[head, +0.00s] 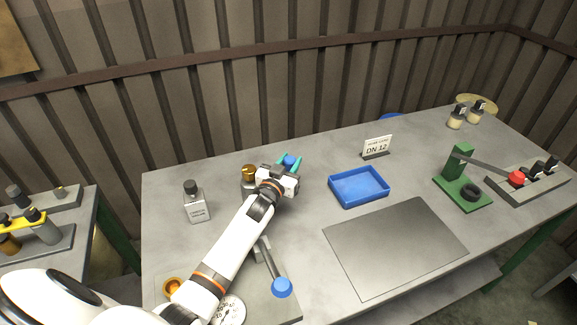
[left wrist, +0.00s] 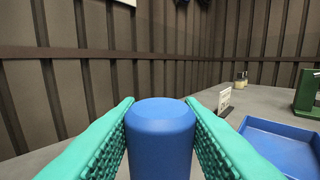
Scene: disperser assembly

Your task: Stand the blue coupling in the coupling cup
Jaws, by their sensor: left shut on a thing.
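My left gripper (head: 289,163) has teal fingers and is shut on the blue coupling (head: 291,159), above the back left part of the table. In the left wrist view the coupling (left wrist: 160,135) is a smooth upright blue cylinder, gripped from both sides by the ribbed finger pads. Its lower end is out of the picture, so I cannot tell whether it touches anything. I cannot make out the coupling cup for sure; the gripper and wrist hide part of the table there. My right gripper is not in view.
A brass-topped fitting (head: 249,172) stands close left of my wrist, with a grey bottle (head: 196,205) farther left. A blue tray (head: 333,188), a DN 12 sign (head: 377,146), a grey mat (head: 394,247) and a green press (head: 458,162) stand to the right. A blue-knobbed lever (head: 282,287) is in front.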

